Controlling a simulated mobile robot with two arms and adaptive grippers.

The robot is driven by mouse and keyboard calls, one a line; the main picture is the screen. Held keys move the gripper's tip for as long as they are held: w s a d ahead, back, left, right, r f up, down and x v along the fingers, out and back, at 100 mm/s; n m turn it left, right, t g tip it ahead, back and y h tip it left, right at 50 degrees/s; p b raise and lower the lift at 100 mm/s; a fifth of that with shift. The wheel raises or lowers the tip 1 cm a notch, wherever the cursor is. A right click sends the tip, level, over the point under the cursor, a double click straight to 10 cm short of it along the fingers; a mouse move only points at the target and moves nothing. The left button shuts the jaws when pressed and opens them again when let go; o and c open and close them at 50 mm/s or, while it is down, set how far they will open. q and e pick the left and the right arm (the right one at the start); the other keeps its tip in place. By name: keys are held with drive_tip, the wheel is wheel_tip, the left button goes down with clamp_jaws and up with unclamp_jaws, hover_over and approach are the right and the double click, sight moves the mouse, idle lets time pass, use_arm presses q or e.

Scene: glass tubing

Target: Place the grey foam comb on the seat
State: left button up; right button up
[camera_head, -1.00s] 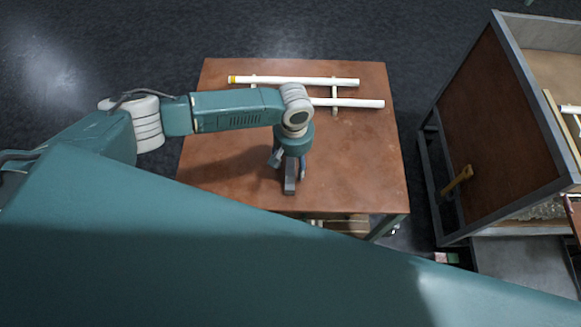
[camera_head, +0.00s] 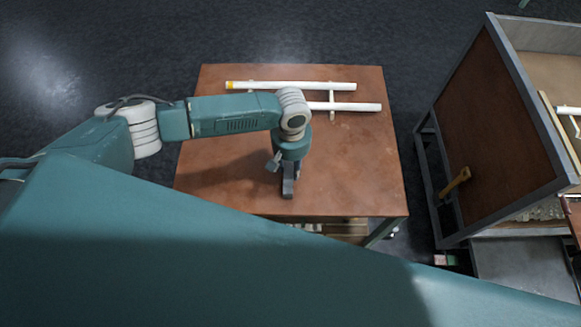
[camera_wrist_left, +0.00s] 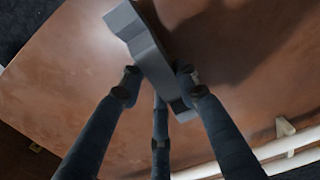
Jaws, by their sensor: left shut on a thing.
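The grey foam comb (camera_head: 288,188) is a small grey block with a notched side, near the front edge of the brown table (camera_head: 345,170). My left gripper (camera_head: 288,176) points down over it and is shut on it. In the left wrist view the comb (camera_wrist_left: 141,38) lies between the dark fingers of the left gripper (camera_wrist_left: 158,77), its stepped end reaching out beyond them. I cannot tell whether it touches the tabletop. I cannot make out a seat with certainty. My right gripper is not in view.
Two white tubes (camera_head: 310,86) (camera_head: 350,106) lie on small supports at the table's back. A metal-framed crate (camera_head: 490,120) with a brown side panel stands to the right, across a gap. The table's right half in front of the tubes is clear.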

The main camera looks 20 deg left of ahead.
use_arm(q)
wheel_tip(320, 180, up, 20)
drive_tip(key=f, duration=0.1)
wheel_tip(320, 180, up, 8)
drive_tip(key=m, duration=0.2)
hover_over(291, 166)
drive_tip(key=s+a, duration=0.3)
drive_tip(key=s, duration=0.1)
drive_tip(key=s+a+r+m, duration=0.1)
drive_tip(key=s+a+r, duration=0.2)
drive_tip(key=s, duration=0.2)
drive_tip(key=shift+s+r, duration=0.2)
drive_tip(key=shift+s, duration=0.15)
drive_tip(key=shift+w, duration=0.1)
idle(0.6)
